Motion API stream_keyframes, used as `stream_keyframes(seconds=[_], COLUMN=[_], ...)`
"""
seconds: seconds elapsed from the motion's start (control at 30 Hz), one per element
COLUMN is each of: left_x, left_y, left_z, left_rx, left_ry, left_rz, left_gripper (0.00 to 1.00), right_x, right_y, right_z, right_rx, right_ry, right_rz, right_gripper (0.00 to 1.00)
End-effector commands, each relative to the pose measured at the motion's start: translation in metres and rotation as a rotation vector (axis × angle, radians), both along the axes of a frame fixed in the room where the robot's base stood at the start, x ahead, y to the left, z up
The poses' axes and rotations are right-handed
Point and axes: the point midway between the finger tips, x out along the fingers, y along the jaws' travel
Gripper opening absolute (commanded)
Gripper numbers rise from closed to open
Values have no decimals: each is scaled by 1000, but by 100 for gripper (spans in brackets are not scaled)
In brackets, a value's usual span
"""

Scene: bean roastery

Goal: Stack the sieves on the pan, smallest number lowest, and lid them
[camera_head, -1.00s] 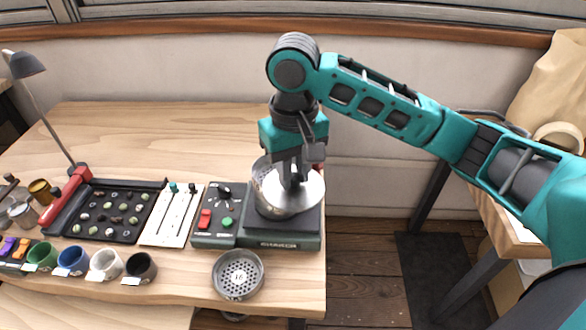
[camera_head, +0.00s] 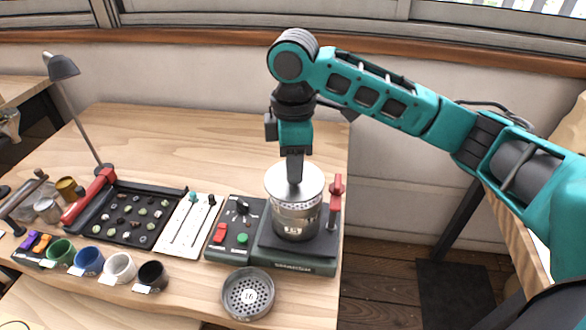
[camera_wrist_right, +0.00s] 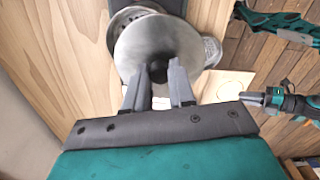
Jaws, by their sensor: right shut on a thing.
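My right gripper (camera_head: 295,182) points straight down, shut on the dark knob of the shiny round lid (camera_head: 283,174). The lid lies level over the top of a steel sieve stack (camera_head: 294,222) on the scale; whether it is fully seated is hard to tell. In the right wrist view the fingers (camera_wrist_right: 159,72) close around the knob, and the lid (camera_wrist_right: 140,48) hides most of the stack. The number on the stack's front is blurred. A separate dark-rimmed sieve (camera_head: 248,293), its number looking like 16, lies on the table in front.
The stack stands on a dark green scale (camera_head: 310,262) with a red-handled tool (camera_head: 336,200) at its right. A control box (camera_head: 232,232), white slider panel (camera_head: 190,226), bean tray (camera_head: 128,215) and several cups lie to the left. The table behind is clear.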

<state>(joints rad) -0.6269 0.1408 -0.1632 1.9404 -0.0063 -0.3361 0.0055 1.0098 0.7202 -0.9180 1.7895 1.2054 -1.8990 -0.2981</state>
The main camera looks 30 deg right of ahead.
Motion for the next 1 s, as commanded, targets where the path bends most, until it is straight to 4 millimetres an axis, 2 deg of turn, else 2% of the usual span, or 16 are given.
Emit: stream_keyframes(seconds=[0.4,0.6,0.83,1.0], left_x=[4,4,1,0], left_y=[1,1,1,1], left_z=[3,2,1,0], left_rx=[2,3,3,2], left_ry=[-10,-9,-2,1], left_rz=[-1,-1,-1,-1], left_gripper=[17,17,17,17], right_x=[16,21,24,24], right_y=[-12,-16,-19,-19], right_z=[9,12,14,6], right_rx=[3,4,4,6], right_ry=[-2,-1,-3,-1], right_rz=[581,805,928,941], right_gripper=[0,0,0,0])
